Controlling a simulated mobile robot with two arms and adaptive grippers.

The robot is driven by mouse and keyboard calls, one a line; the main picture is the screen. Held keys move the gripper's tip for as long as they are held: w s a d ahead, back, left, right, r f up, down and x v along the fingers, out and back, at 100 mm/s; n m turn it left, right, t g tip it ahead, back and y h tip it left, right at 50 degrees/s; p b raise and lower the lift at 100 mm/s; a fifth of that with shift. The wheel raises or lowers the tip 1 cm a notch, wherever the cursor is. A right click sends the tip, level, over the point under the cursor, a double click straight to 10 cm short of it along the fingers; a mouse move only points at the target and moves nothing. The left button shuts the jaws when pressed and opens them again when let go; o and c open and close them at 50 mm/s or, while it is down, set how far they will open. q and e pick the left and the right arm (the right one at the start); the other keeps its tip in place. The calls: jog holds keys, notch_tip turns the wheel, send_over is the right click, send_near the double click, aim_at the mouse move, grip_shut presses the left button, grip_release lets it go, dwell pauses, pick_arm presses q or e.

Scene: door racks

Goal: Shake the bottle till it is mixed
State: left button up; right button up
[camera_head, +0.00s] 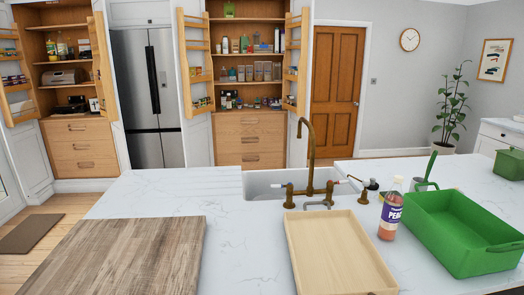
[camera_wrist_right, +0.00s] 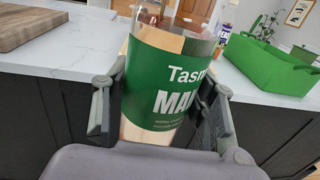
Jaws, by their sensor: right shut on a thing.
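In the right wrist view my right gripper (camera_wrist_right: 161,98) is shut on a clear bottle with a green label (camera_wrist_right: 148,80). One finger lies on each side of it. White letters on the label read "Tasm" and "MA", the rest turned out of sight. Pale brown shows below the label and clear wall above it. The bottle leans slightly, held in front of the counter edge. Its top is cut off, and I cannot tell how mixed the contents are. The head view shows neither gripper nor this bottle.
On the marble counter (camera_head: 150,188) stand a wooden board (camera_head: 125,255), a pale tray (camera_head: 335,255), a purple-labelled bottle (camera_head: 390,213) and a green bin (camera_head: 455,235). A brass tap (camera_head: 309,150) rises at the sink (camera_head: 265,183). Dark cabinet fronts (camera_wrist_right: 40,110) lie below the counter.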

jog(key=f, duration=0.4)
jog(key=shift+w+a+f, duration=0.1)
jog(key=shift+a, duration=0.2)
jog(key=shift+d+f, duration=0.1)
notch_tip(320, 180, up, 5)
notch_tip(320, 180, down, 5)
jog(key=shift+r, duration=0.1)
notch_tip(320, 180, up, 5)
notch_tip(320, 180, down, 5)
notch_tip(320, 180, up, 5)
jog(key=shift+f, duration=0.15)
dwell(0.9)
